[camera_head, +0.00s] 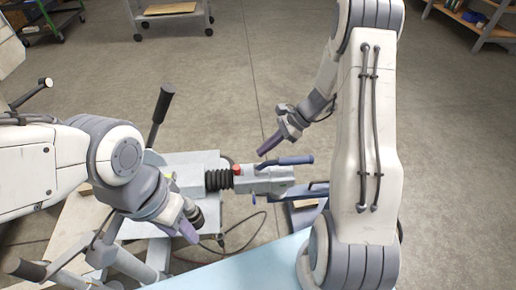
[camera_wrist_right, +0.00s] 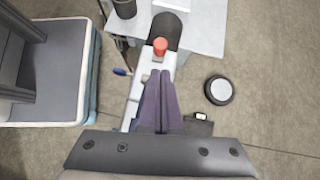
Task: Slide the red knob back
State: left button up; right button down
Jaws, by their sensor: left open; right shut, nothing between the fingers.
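The red knob (camera_head: 237,169) sits on top of the grey coupling (camera_head: 268,181), just right of its black ribbed bellows (camera_head: 219,179). In the right wrist view the red knob (camera_wrist_right: 160,46) stands upright on the coupling, beyond my fingertips. My right gripper (camera_head: 262,152) is shut and empty, above and to the right of the knob in the head view. Its purple fingers (camera_wrist_right: 158,78) lie together and point toward the knob, apart from it. My left gripper (camera_head: 190,233) is open, low at the left, near the trailer frame; its fingers are partly hidden.
A blue-grey handle (camera_head: 296,160) runs along the coupling's right end. A black-gripped lever (camera_head: 162,105) rises left of the bellows. A cable (camera_head: 240,238) lies on the floor below. A round dark disc (camera_wrist_right: 218,90) is to the right in the wrist view.

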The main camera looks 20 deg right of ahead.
pick_arm(q)
jog(key=shift+d+r+p, duration=0.15)
jog(key=shift+r+p, duration=0.4)
jog(key=shift+r, duration=0.4)
pick_arm(e)
jog(key=shift+v, duration=1.15)
jog(key=s+a+r+n+g+h, duration=0.2)
jog(key=s+a+r+n, duration=0.3)
jog(key=a+n, duration=0.15)
jog(key=s+a+r+n+g+h, duration=0.2)
jog(key=s+a+r+n, duration=0.3)
jog(key=a, duration=0.3)
jog(key=s+a+r+n+t+h, duration=0.2)
jog(key=s+r+n, duration=0.1)
jog(key=s+n, duration=0.45)
jog(key=s+a+r+n+t+h, duration=0.1)
jog(key=s+r+n+h, duration=0.1)
jog(key=s+n, duration=0.55)
pick_arm(q)
notch_tip(320, 180, up, 21)
jog(key=p, duration=2.1)
pick_arm(e)
notch_tip(320, 180, up, 22)
jog(key=shift+w+f, duration=0.2)
jog(key=shift+w, duration=0.3)
pick_arm(q)
jog(key=shift+r, duration=0.1)
